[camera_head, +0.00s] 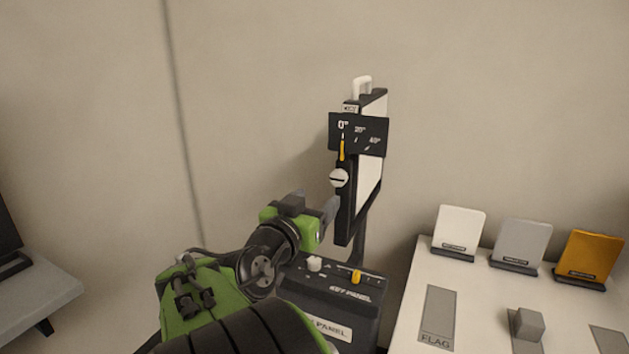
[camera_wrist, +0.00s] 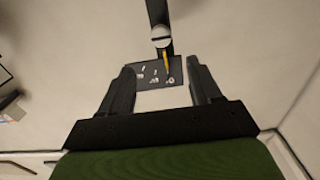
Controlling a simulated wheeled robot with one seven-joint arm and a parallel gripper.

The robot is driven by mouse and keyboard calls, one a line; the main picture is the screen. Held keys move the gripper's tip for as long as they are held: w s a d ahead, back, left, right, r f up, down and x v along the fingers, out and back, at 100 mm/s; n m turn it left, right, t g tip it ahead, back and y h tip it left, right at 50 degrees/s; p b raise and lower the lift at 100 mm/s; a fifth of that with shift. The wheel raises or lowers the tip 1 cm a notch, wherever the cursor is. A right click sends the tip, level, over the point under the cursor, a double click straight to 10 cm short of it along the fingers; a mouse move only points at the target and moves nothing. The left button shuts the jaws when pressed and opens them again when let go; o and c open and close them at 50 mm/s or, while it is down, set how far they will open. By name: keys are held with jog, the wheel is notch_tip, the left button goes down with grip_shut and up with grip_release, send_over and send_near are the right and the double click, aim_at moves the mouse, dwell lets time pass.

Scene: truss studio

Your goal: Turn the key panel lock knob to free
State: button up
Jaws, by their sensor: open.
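The key panel (camera_head: 370,177) is a thin light panel with a dark edge, upright on a dark post. Its black scale plate (camera_head: 372,137) reads 0°, 20° and 40°; it also shows in the wrist view (camera_wrist: 150,76). An orange pointer (camera_head: 342,149) points to 0°, above a slotted silver disc (camera_head: 339,178). The base box (camera_head: 335,295), labelled KEY PANEL, carries a white knob (camera_head: 314,264) and an orange knob (camera_head: 356,276). I cannot read which is the lock. My gripper (camera_head: 316,206) is open and empty, above the box, left of the panel. In the wrist view its fingers (camera_wrist: 160,70) frame the plate beyond.
A white table (camera_head: 470,310) at right holds a grey block (camera_head: 527,324) and white (camera_head: 459,231), grey (camera_head: 521,243) and orange (camera_head: 590,258) upright cards. A grey table (camera_head: 40,295) stands at far left. Plain wall lies behind.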

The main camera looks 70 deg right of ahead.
aim_at(337, 178)
jog(key=d, duration=0.4)
jog(key=d+p, duration=0.1)
jog(key=d, duration=0.3)
jog(key=s+d, duration=0.1)
jog(key=d, duration=0.3)
jog(key=shift+p, duration=0.35)
jog(key=shift+a, duration=0.1)
jog(key=c, duration=1)
